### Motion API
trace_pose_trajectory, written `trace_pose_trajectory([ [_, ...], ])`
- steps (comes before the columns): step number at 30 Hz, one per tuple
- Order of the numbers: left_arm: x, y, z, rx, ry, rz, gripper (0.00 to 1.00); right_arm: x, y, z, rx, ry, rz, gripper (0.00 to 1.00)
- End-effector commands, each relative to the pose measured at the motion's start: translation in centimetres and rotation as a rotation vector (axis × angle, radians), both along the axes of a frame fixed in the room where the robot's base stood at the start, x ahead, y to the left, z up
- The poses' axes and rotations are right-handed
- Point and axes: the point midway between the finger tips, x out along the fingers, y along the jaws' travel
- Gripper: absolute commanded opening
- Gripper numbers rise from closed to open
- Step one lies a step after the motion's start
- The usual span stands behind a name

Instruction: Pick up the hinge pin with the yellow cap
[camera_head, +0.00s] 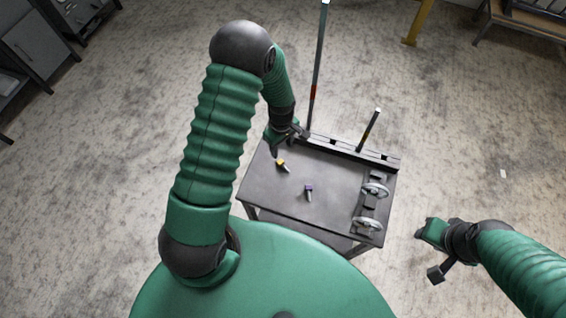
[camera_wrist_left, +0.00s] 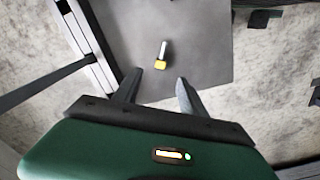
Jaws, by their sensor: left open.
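The hinge pin with the yellow cap (camera_head: 281,163) lies on the dark table (camera_head: 265,190) near its left side. In the left wrist view, the yellow-capped pin (camera_wrist_left: 161,62) lies flat, its pale shaft pointing up and its cap nearer my fingers. My left gripper (camera_head: 284,142) is above the table's back left corner. In the left wrist view, its two fingers (camera_wrist_left: 161,84) are spread, with nothing between them. They are apart from the pin.
A pin with a purple cap (camera_head: 308,190) lies near the table's middle. Two grey handwheels (camera_head: 374,190) stand along the right side. A tall post (camera_head: 318,70) and a short post (camera_head: 369,130) rise at the back rail (camera_head: 345,151). The front left tabletop is clear.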

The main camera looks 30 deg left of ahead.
Motion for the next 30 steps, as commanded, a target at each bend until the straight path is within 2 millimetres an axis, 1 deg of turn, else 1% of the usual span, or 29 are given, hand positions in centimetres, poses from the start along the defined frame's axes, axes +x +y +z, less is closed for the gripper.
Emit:
trace_pose_trajectory([
  [1, -0.1, -0.1, -1.4, 0.0, 0.005, -0.002, 0.49, 0.0, 0.0, 0.0, 0.0, 0.0, 0.0, 0.36],
  [4, 0.0, -0.2, -3.8, 0.002, 0.006, -0.002, 0.49, 0.0, 0.0, 0.0, 0.0, 0.0, 0.0, 0.36],
  [6, 0.1, -0.3, -5.0, 0.003, 0.004, -0.004, 0.49, 0.0, 0.0, 0.0, 0.0, 0.0, 0.0, 0.36],
  [11, 0.1, -0.3, -6.5, 0.005, 0.003, -0.004, 0.49, 0.0, 0.0, 0.2, 0.0, 0.0, 0.0, 0.36],
  [15, -0.3, -0.2, -9.0, 0.003, 0.004, -0.005, 0.49, 0.0, 0.0, 0.8, 0.0, -0.001, -0.001, 0.36],
  [18, -0.2, -0.2, -10.6, 0.004, 0.003, -0.004, 0.49, 0.0, 0.0, 0.7, 0.0, -0.001, -0.001, 0.36],
  [21, -0.1, -0.2, -11.1, 0.004, 0.001, -0.005, 0.49, 0.0, 0.0, 0.7, 0.0, -0.001, -0.001, 0.36],
  [26, -0.1, -0.2, -11.1, 0.004, 0.001, -0.004, 0.49, 0.0, 0.0, 0.6, 0.0, -0.001, -0.001, 0.36],
  [30, -0.1, -0.2, -11.0, 0.004, 0.001, -0.004, 0.31, 0.0, 0.0, 0.6, 0.0, -0.001, -0.001, 0.36],
])
